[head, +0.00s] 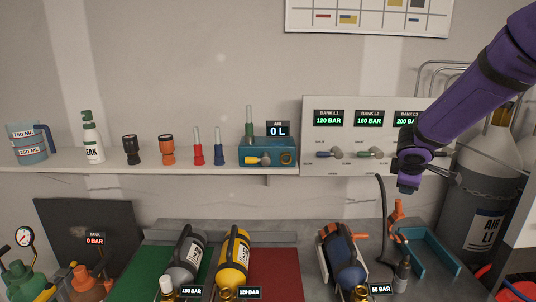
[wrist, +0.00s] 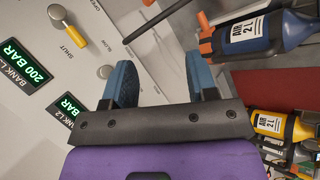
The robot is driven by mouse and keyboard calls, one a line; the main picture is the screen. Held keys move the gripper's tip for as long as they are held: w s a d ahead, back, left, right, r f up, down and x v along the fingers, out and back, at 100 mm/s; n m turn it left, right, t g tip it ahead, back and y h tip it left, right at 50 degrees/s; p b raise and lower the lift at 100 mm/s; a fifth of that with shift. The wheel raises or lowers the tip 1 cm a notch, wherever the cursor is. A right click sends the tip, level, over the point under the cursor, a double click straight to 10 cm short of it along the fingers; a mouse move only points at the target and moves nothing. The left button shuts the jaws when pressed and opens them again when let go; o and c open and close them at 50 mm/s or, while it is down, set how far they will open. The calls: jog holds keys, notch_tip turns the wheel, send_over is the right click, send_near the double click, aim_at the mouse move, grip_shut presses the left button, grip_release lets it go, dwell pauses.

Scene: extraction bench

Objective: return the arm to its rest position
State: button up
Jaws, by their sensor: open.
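My purple arm (head: 478,85) reaches in from the upper right of the head view. My gripper (head: 408,188) hangs in front of the right part of the bank panel (head: 340,178), above the bench. In the wrist view my gripper (wrist: 161,78) shows its two blue fingers well apart, with nothing between them. The arm partly hides the rightmost valve and display of the panel.
A blue cylinder (head: 345,262) lies in a cradle below left of my gripper, near a black hose (head: 381,210) and a teal tray (head: 432,258). A chained grey cylinder (head: 475,205) stands right. A yellow cylinder (head: 234,262) lies on the red mat.

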jog(key=s+a+r+m+g, duration=0.1)
jog(key=s+r+m, duration=0.4)
jog(key=s, duration=0.4)
jog(key=s+a+r+m, duration=0.1)
jog(key=s+r+m, duration=0.1)
jog(key=s+r, duration=0.55)
jog(key=s+a+m+y, duration=0.2)
jog(key=s+a, duration=0.1)
jog(key=s, duration=0.6)
jog(key=s+a+m+y, duration=0.2)
jog(key=s+a+m, duration=0.1)
jog(key=s, duration=0.7)
jog(key=shift+a+g, duration=0.3)
